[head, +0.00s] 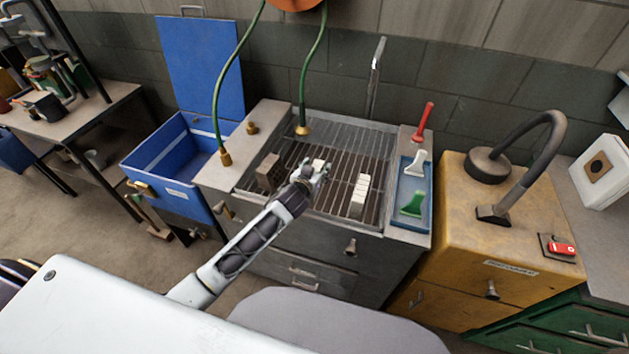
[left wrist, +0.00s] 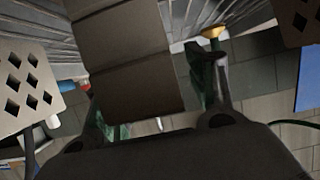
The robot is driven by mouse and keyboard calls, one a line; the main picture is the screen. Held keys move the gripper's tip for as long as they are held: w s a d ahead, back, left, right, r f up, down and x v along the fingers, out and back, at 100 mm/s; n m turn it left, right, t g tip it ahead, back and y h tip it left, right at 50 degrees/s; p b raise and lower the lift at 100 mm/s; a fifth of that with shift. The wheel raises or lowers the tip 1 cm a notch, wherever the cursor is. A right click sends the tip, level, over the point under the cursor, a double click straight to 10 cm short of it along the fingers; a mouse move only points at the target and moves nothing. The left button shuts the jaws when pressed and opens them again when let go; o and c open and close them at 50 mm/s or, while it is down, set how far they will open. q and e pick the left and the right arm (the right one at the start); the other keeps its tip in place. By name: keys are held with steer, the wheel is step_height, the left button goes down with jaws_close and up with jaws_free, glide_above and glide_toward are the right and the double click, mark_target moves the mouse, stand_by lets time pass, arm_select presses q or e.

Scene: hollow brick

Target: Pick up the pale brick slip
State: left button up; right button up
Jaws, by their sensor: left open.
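A pale piece (head: 318,164), likely the brick slip, lies on the sink grate, partly hidden behind my left gripper (head: 314,174). My left gripper is open just above the grate, at this piece. In the left wrist view a grooved, greyish block (left wrist: 120,45) fills the space between the fingers of the left gripper (left wrist: 155,105); I cannot tell whether they touch it. Another pale, segmented block (head: 360,194) stands to the right on the grate. A brown brick (head: 269,172) stands to the left. My right gripper is not in view.
Faces with diamond holes (left wrist: 25,85) flank the gripper in the left wrist view. The metal grate (head: 335,198) has free room between the blocks. Green hoses (head: 303,95) hang at the back.

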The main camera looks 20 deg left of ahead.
arm_select(q)
jaws_close()
steer(key=shift+r, duration=0.1)
stand_by(0.4)
steer(key=shift+r, duration=5)
